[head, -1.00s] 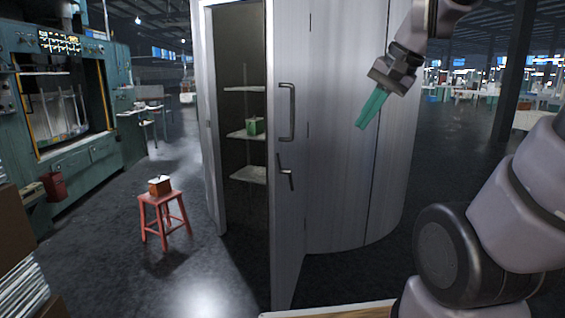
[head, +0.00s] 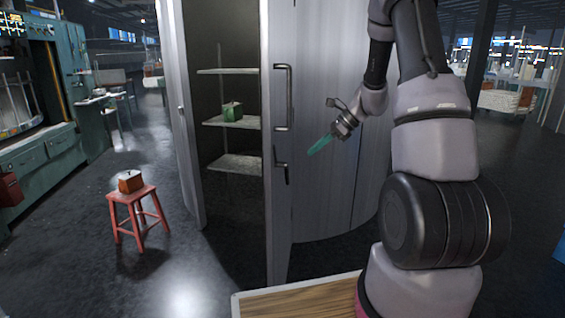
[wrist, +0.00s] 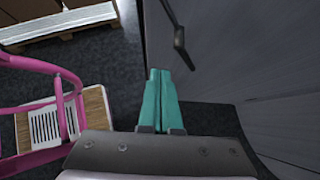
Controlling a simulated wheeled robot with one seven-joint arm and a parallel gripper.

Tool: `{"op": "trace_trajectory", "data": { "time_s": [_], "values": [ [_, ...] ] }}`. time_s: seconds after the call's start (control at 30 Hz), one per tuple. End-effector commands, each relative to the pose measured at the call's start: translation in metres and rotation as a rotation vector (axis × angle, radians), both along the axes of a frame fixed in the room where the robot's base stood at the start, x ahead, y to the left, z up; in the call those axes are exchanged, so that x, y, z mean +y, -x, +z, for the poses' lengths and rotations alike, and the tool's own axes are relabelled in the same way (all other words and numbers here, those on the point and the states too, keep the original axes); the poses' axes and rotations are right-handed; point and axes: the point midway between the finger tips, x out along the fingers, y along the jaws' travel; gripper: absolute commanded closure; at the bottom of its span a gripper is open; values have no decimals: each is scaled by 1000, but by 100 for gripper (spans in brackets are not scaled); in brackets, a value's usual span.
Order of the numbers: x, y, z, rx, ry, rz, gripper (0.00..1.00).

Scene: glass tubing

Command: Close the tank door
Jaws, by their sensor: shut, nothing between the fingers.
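The tank (head: 340,200) is a tall, pale metal cylinder. The door has a long bar handle (head: 288,98) and a lower lever handle (head: 284,167); the wrist view shows a dark handle (wrist: 181,42) on the door face. The fingers (wrist: 158,98) are together and empty in the wrist view.
Shelves inside the tank hold a green box (head: 233,111). A red stool (head: 135,205) with an orange box (head: 131,181) stands left of the opening. A wooden surface (head: 300,297) is in front. A pink frame (wrist: 68,100) and a pallet (wrist: 60,25) show in the wrist view.

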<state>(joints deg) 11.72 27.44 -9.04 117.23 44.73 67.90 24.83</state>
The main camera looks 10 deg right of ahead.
Motion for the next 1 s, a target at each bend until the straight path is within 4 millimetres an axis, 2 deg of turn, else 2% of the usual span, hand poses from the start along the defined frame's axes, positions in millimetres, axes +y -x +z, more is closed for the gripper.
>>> {"op": "trace_trajectory", "data": {
  "time_s": [0.17, 0.57, 0.8, 1.0],
  "values": [
    [13, -4, -15, 4, -1, 0, 100],
    [69, -24, -73, 4, 0, 2, 100],
    [98, -34, -70, 1, 0, 2, 100],
    [103, -37, -70, 1, 0, 1, 100]
  ]
}}
